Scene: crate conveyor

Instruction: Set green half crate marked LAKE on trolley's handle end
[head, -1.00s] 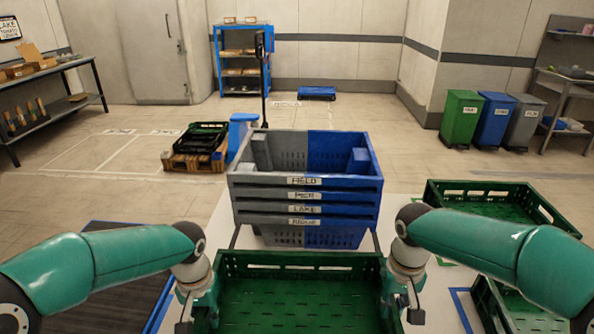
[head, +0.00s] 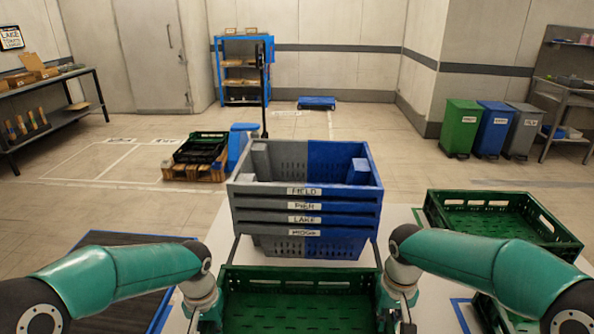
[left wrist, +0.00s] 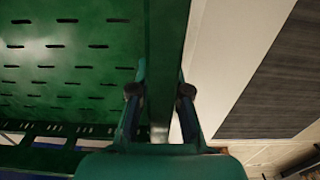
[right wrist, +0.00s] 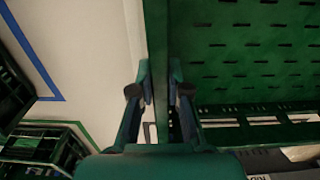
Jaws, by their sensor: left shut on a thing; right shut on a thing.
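A green slatted crate (head: 298,300) is at the bottom centre of the head view, cut off by the lower edge. I see no name on it. My left gripper (head: 205,316) is shut on its left wall, and its fingers straddle the rim in the left wrist view (left wrist: 160,100). My right gripper (head: 396,314) is shut on its right wall, also straddling the rim in the right wrist view (right wrist: 160,100). The crate's inside looks empty. I cannot tell for sure which thing is the trolley; a low blue platform (head: 317,103) stands far back.
Just beyond the held crate is a stack of grey and blue crates (head: 305,225) labelled FIELD, PIER, LAKE and RIDGE. Green crates (head: 500,218) stand at right. A dark mat (head: 110,240) is at left. A black crate (head: 203,148) sits on a pallet farther back.

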